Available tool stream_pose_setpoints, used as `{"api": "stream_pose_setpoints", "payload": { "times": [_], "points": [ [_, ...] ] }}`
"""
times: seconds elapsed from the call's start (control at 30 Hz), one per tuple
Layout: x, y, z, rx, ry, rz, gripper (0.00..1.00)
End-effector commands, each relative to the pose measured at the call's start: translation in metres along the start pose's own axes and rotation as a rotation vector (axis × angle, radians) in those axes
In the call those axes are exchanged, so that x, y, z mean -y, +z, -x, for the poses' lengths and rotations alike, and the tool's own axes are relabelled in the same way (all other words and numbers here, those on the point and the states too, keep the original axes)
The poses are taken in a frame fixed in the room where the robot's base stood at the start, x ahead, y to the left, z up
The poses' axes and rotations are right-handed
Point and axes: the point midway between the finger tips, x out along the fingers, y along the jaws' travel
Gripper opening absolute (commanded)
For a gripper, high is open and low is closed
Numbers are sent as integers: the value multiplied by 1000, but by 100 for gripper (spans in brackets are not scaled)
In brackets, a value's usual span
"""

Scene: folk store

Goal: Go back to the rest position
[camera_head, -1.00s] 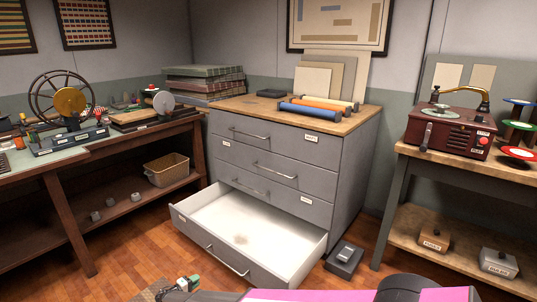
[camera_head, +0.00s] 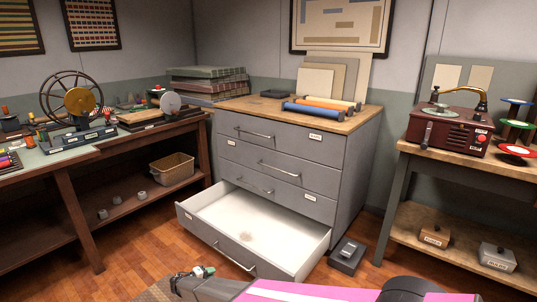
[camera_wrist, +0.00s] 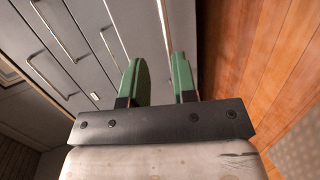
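My gripper (camera_wrist: 158,80) shows in the wrist view with two green fingers apart and nothing between them; it is open and empty. Beyond the fingers are the grey drawer fronts and the wooden floor. In the head view my arm lies low at the bottom edge, with the gripper end (camera_head: 192,275) in front of the cabinet's bottom drawer. The grey drawer cabinet (camera_head: 350,165) stands at the centre. Its bottom drawer (camera_head: 265,228) is pulled out and looks empty apart from a faint smudge. The upper drawers are closed.
A workbench (camera_head: 85,160) with a reel device (camera_head: 75,110) stands at left, a basket (camera_head: 171,168) on its shelf. At right a table (camera_head: 415,150) holds a red record player (camera_head: 450,130). A dark box (camera_head: 346,256) sits on the floor beside the open drawer.

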Motion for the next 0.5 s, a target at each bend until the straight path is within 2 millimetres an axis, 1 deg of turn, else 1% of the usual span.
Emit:
{"api": "stream_pose_setpoints", "payload": {
  "times": [0.03,0.17,0.27,0.3,0.37,0.4,0.5],
  "points": [
    [-14,10,-9,23,-20,-5,26],
    [-45,35,-35,92,-90,-17,26],
    [-77,62,-60,159,-167,-35,26],
    [-91,76,-70,188,-202,-44,26],
    [-110,95,-85,230,-257,-59,26],
    [-123,108,-93,255,-294,-70,26],
    [-152,141,-112,313,-386,-101,26]
  ]
}}
